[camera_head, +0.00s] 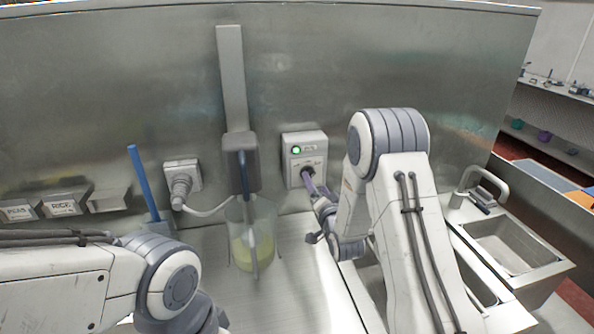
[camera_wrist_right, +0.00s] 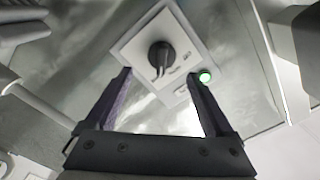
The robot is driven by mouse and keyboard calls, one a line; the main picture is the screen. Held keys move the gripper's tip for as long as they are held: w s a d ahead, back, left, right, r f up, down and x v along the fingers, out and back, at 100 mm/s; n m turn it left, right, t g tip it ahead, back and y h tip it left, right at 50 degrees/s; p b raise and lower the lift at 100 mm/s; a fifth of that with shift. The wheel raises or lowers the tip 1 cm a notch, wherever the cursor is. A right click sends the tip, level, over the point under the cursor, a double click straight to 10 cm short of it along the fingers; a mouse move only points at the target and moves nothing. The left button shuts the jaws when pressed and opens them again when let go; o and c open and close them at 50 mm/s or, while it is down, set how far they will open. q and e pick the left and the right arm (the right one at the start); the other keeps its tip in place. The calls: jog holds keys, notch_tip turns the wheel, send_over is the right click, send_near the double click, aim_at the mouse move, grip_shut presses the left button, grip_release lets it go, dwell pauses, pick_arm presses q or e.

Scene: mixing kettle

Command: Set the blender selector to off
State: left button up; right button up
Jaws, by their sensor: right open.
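The blender selector is a dark knob (camera_wrist_right: 161,54) on a light grey control box fixed to the metal wall. The box (camera_head: 304,138) carries a lit green lamp (camera_head: 296,150). In the right wrist view the lamp (camera_wrist_right: 205,77) glows beside the knob, whose pointer angle I see but whose setting labels are too small to read. My right gripper (camera_wrist_right: 158,73) is open, its two dark fingers spread either side of the knob's line and apart from it. In the head view the right gripper (camera_head: 312,185) is just below the box, partly covering the knob. My left gripper is out of view.
A blender (camera_head: 239,160) hangs on a wall rail over a clear jug (camera_head: 243,215) with yellowish contents. A wall socket (camera_head: 182,174) with a plug and cable is left of it. Labelled bins (camera_head: 60,208) and a blue-handled tool (camera_head: 142,178) are at left. A sink (camera_head: 515,245) is at right.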

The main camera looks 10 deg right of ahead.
aim_at(311, 176)
jog(key=w, duration=0.3)
jog(key=shift+w+a+p, duration=0.1)
jog(key=shift+w+p, duration=0.05)
jog(key=shift+p, duration=0.2)
jog(key=shift+w+a+b, duration=0.15)
jog(key=shift+w+b, duration=0.2)
jog(key=shift+b, duration=0.05)
grip_shut()
